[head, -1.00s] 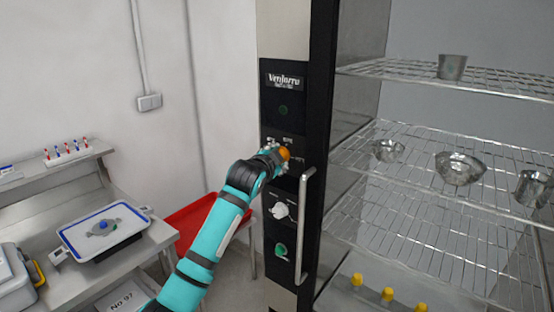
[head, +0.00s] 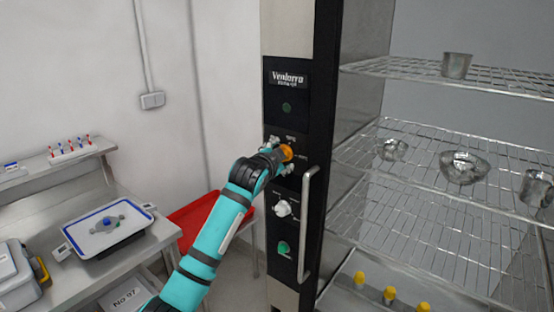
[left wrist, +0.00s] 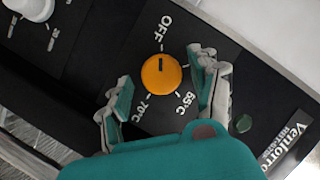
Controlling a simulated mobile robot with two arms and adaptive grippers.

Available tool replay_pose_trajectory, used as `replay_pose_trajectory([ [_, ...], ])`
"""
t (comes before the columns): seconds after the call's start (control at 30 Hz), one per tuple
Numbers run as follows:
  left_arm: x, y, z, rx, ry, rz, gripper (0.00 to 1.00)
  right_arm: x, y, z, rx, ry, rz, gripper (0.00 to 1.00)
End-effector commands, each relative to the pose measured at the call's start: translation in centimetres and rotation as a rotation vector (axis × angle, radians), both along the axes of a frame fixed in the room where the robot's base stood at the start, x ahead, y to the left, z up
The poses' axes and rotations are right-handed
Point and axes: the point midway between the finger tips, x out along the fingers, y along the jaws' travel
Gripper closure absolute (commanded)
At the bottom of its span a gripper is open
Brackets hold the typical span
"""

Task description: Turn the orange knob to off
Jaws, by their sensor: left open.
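The orange knob (left wrist: 161,74) sits on the black control panel, with labels OFF, 70°C and 55°C around it. Its dark pointer line points up in the left wrist view, toward OFF. My left gripper (left wrist: 163,82) is open, with one finger on each side of the knob and visible gaps between. In the head view, the left gripper (head: 279,159) is at the panel and the orange knob (head: 287,152) shows past it. My right gripper is not in view.
Below are a white knob (head: 282,208), a green knob (head: 283,247) and a vertical metal handle (head: 306,225) close by on the right. Wire shelves (head: 440,240) hold metal bowls. A bench (head: 150,240) with a tray and a red bin (head: 196,218) stand at left.

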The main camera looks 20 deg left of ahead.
Motion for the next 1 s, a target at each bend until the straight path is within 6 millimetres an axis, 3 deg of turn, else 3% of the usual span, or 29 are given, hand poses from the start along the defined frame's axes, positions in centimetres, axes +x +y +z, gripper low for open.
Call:
replay_pose_trajectory([
  [0.17, -1.7, 0.1, 0.4, 0.0, -0.002, 0.001, 0.38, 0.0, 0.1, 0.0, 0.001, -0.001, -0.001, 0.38],
  [0.6, -9.8, 0.2, 2.3, 0.001, 0.001, 0.0, 0.38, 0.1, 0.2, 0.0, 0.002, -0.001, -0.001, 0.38],
  [0.8, -11.4, 0.2, 2.6, -0.001, 0.001, 0.0, 0.38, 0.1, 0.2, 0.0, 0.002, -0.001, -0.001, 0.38],
  [1.0, -11.5, 0.3, 2.6, -0.001, 0.004, 0.001, 0.38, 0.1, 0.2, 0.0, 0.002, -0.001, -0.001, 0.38],
])
